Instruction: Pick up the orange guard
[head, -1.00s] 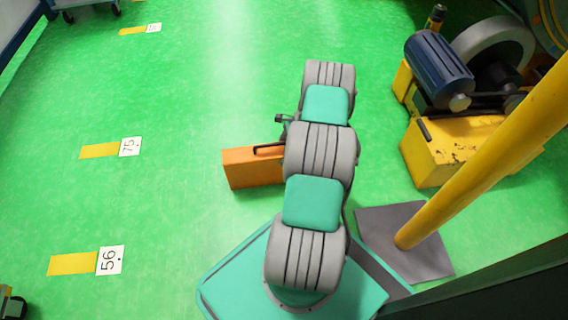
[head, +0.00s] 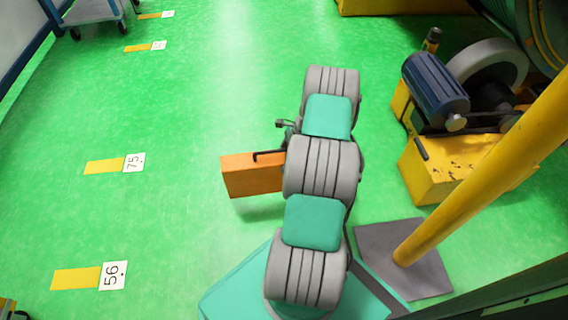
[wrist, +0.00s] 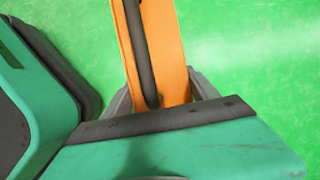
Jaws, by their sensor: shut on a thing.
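The orange guard (head: 250,176) is a box-like panel with a black handle along its top edge. In the head view it hangs left of my arm, and a shadow on the green floor below it shows a small gap. Its right end is hidden behind my arm. In the wrist view the guard (wrist: 167,45) runs up from between the fingers, with the black handle along it. My gripper (wrist: 160,92) is shut on the guard, with a grey finger at each side. In the head view my arm hides the fingers.
A yellow machine (head: 432,170) with a dark blue motor stands at the right. A yellow post (head: 480,170) rises from a grey floor plate (head: 425,275) near my base. A blue cart (head: 92,12) is at the far left. The green floor left of the guard is clear.

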